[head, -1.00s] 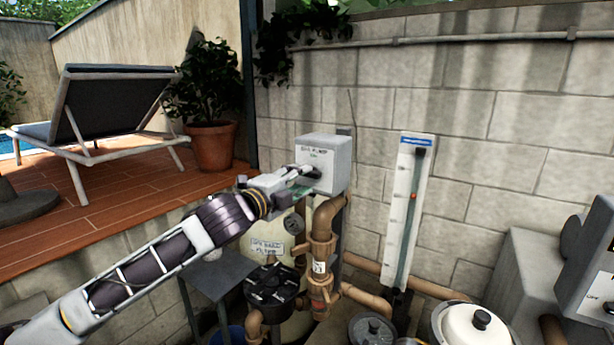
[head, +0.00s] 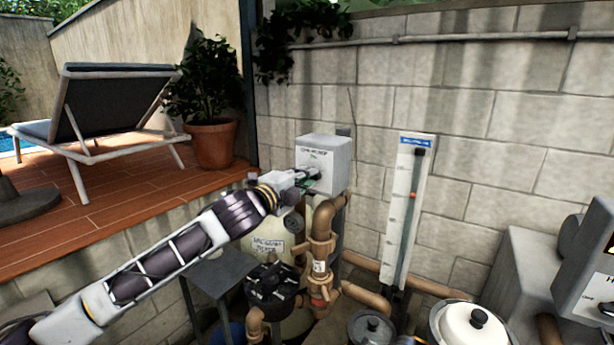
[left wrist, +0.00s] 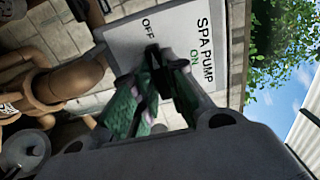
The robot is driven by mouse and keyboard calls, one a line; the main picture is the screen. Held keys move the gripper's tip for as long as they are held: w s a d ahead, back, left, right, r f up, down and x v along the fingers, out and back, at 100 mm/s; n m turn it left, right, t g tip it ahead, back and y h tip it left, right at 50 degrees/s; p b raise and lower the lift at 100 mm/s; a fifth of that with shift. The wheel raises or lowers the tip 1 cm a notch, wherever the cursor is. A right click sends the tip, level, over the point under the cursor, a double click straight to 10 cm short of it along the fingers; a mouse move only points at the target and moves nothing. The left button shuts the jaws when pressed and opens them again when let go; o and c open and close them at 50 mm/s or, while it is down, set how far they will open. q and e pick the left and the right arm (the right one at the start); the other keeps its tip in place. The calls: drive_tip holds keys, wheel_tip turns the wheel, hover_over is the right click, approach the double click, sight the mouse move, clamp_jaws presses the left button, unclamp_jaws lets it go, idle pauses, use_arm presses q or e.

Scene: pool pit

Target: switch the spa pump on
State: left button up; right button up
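The spa pump box (head: 325,160) is a pale grey box on the block wall in the head view. In the left wrist view, its white face (left wrist: 190,35) reads SPA PUMP, with a green ON and a black OFF. The dark switch handle (left wrist: 153,55) shows at the fingertips; the fingers partly hide it, and its setting cannot be told. My left gripper (head: 306,183) is at the box's front. Its green-padded fingers (left wrist: 160,78) come close together at the tips and appear shut on the handle. My right gripper is not in view.
Brown pipes (head: 322,245) and a filter tank (head: 268,240) stand below the box. A tall flow gauge (head: 408,205) is on the wall to the right. Another grey control box (head: 590,275) stands at the right edge. A lounger (head: 110,110) and potted plant (head: 212,143) are on the deck.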

use_arm(q)
clamp_jaws()
